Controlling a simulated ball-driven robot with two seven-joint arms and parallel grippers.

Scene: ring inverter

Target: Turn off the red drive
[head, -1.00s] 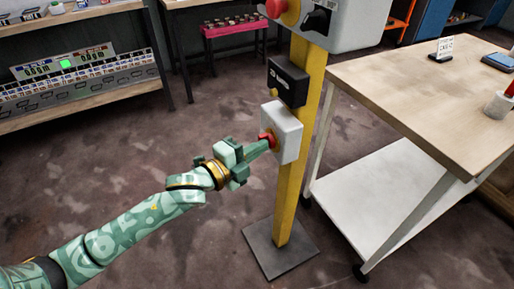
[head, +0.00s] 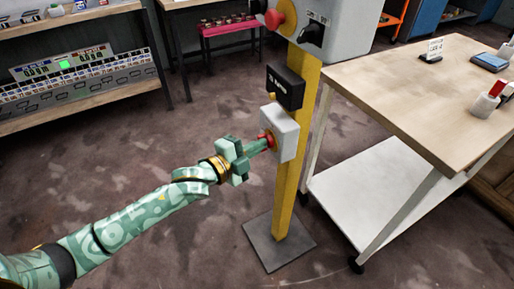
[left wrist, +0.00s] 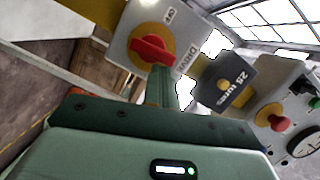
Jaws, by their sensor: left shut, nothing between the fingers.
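The red drive switch (head: 267,138) is a red rotary knob on a yellow round plate (left wrist: 127,38), on a white box (head: 287,133) low on a yellow post (head: 285,190). In the left wrist view the red knob (left wrist: 152,50) lies across the plate, with "DRIVE" and "OFF" lettering on the box. My left gripper (head: 258,146) is shut with nothing between its fingers. Its fingertips are at the knob, touching or very close; I cannot tell which. In the left wrist view the fingers (left wrist: 161,85) end just below the knob. My right gripper is not in view.
A black "25 turns" box (head: 286,87) and a grey control box (head: 335,28) with a red mushroom button (head: 281,17) sit above on the post. A wooden-topped table (head: 410,90) stands at right. A dark base plate (head: 279,243) is on the floor. Floor at left is open.

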